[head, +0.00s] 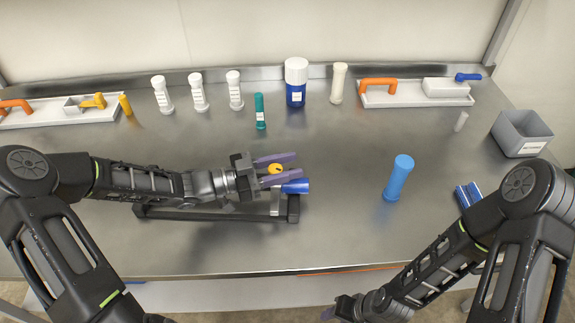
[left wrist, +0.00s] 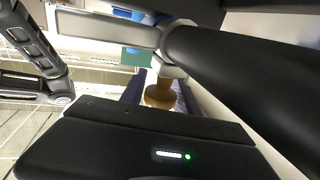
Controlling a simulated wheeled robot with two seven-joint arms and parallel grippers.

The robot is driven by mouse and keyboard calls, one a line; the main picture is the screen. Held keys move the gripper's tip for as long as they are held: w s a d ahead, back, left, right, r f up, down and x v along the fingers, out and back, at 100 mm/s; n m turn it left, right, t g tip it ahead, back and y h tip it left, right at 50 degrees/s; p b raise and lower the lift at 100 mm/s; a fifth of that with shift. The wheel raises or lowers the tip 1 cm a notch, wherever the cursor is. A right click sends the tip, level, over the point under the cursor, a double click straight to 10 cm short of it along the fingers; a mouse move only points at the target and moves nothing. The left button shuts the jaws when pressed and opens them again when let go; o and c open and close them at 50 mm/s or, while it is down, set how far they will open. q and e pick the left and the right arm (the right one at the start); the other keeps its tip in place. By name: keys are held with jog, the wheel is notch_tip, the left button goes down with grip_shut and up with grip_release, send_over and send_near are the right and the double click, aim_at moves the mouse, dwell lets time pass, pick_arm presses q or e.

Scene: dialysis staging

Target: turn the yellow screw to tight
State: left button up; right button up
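The yellow screw (head: 274,169) has a round head and sits at the right end of a black frame (head: 215,214) on the steel table. My left gripper (head: 280,168) reaches in from the left, with one purple finger on each side of the screw head. The head fills the gap between the fingers, so the gripper looks shut on it. In the left wrist view, the screw (left wrist: 160,94) shows brownish yellow below a pale fitting, between the fingers. A blue piece (head: 296,186) lies beside the lower finger. My right gripper (head: 335,312) is low at the front edge, mostly hidden.
A blue cylinder (head: 398,178) stands right of the frame. A teal tube (head: 260,111), a blue bottle with white cap (head: 296,82) and several white bottles stand behind. White trays (head: 415,94) lie at the back; a grey bin (head: 522,134) is at right.

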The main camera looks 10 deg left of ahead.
pick_arm(q)
grip_shut()
jog(key=shift+m+g+h+b, duration=0.3)
jog(key=shift+m+g+b, duration=0.1)
jog(key=shift+g, duration=0.2)
jog(key=shift+s, duration=0.1)
jog(key=shift+o, duration=1.9)
grip_release()
jog(key=b+v, duration=0.1)
jog(key=v, duration=0.6)
jog(key=shift+s+a, duration=0.2)
jog(key=shift+a, duration=0.15)
